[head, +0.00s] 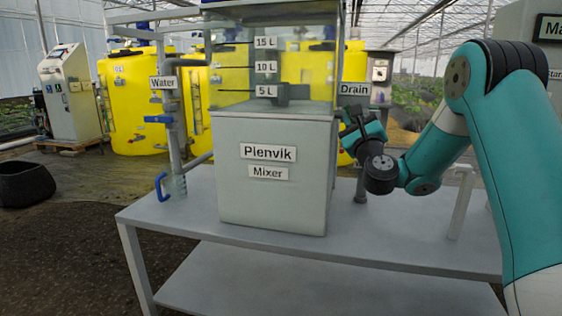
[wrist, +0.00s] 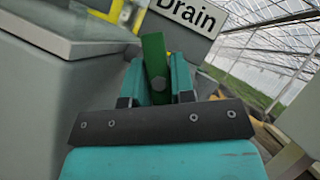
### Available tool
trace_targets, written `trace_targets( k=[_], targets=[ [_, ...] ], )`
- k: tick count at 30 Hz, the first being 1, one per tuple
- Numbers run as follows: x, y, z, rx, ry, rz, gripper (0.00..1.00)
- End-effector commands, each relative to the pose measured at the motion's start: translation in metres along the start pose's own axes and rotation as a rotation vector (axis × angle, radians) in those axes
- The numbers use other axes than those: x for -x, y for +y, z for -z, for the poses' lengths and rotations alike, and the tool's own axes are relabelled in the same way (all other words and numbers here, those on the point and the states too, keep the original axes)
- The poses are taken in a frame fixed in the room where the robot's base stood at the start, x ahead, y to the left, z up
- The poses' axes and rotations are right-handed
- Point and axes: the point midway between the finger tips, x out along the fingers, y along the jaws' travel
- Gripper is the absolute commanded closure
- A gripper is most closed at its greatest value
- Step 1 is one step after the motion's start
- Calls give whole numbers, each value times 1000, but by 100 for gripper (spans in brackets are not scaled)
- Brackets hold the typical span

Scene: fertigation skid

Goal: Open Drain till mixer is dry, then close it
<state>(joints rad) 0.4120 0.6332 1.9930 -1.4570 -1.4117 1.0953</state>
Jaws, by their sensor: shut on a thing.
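The Plenvik Mixer (head: 270,200) stands on the bench, a grey body with a clear tank (head: 300,65) on top marked 5 L, 10 L and 15 L. I cannot tell a clear liquid level in it. The Drain sign (head: 354,89) is at the mixer's right side; it also shows in the wrist view (wrist: 188,14). My gripper (head: 358,128) is just below that sign. In the wrist view my gripper (wrist: 160,82) is shut on the green drain handle (wrist: 153,52). The handle stands up between the fingers; its lower part and the valve body are hidden.
A Water sign (head: 163,83) and a blue water handle (head: 158,119) are on a pipe left of the mixer. The grey bench (head: 390,240) has bare room at front right. Yellow tanks (head: 132,105) stand behind. A black pot (head: 25,184) is on the left floor.

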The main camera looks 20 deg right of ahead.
Motion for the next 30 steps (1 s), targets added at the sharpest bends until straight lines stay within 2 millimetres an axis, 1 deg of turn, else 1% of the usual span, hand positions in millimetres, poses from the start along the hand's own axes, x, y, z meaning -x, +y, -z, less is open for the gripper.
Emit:
trace_targets(
  k=[1,9,13,18,23,24,26,27,30],
  targets=[
    [4,6,4,-52,-2,34,97],
    [1,2,1,-353,0,239,97],
    [0,1,-1,-477,1,323,98],
    [0,0,0,-550,2,376,97],
    [0,0,0,-554,1,380,95],
    [0,0,0,-554,0,380,72],
    [0,0,0,-553,0,379,58],
    [0,0,0,-553,0,379,49],
    [0,0,0,-551,-1,377,49]
  ],
)
